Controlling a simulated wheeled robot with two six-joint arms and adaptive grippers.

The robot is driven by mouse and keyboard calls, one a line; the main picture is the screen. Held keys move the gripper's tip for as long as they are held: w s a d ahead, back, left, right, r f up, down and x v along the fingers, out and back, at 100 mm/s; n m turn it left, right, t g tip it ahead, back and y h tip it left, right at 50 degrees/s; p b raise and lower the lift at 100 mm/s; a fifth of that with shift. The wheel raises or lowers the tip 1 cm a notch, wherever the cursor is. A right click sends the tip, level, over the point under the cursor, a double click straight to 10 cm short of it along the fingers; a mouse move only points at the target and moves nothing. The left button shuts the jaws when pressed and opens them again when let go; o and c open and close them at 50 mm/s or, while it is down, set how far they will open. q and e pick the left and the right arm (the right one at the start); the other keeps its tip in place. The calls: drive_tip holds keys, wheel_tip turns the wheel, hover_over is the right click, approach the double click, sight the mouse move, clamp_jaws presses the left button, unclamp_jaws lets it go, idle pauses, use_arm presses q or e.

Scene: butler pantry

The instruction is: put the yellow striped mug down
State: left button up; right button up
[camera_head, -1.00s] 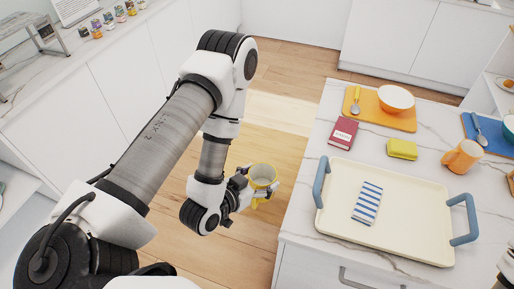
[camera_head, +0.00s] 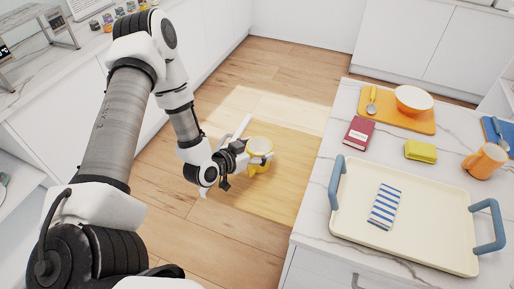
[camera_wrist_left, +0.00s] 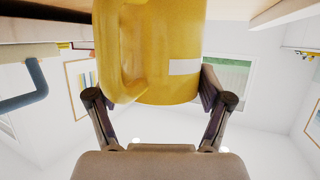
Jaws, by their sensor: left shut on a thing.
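The yellow mug (camera_head: 257,166) is held by my left gripper (camera_head: 250,158), out over the floor to the left of the island counter. In the left wrist view the mug (camera_wrist_left: 165,60) fills the upper middle, with its handle on the left and a pale band on its side. The fingers of my left gripper (camera_wrist_left: 160,102) are on either side of it. The mug appears upright in the head view, apart from any surface. My right gripper is not seen.
The island counter (camera_head: 318,225) holds a cream tray (camera_head: 430,245) with blue handles and a striped cloth (camera_head: 384,206). Behind it are a red book (camera_head: 361,133), a yellow sponge (camera_head: 421,151), an orange board (camera_head: 385,115) with a bowl (camera_head: 413,99), and an orange mug (camera_head: 485,161).

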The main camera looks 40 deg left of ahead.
use_arm(q)
drive_tip(key=shift+s, duration=0.2)
drive_tip(key=o, duration=1.4)
drive_tip(key=shift+f, duration=0.1)
drive_tip(key=p+v, duration=0.3)
drive_tip(key=v, duration=0.9)
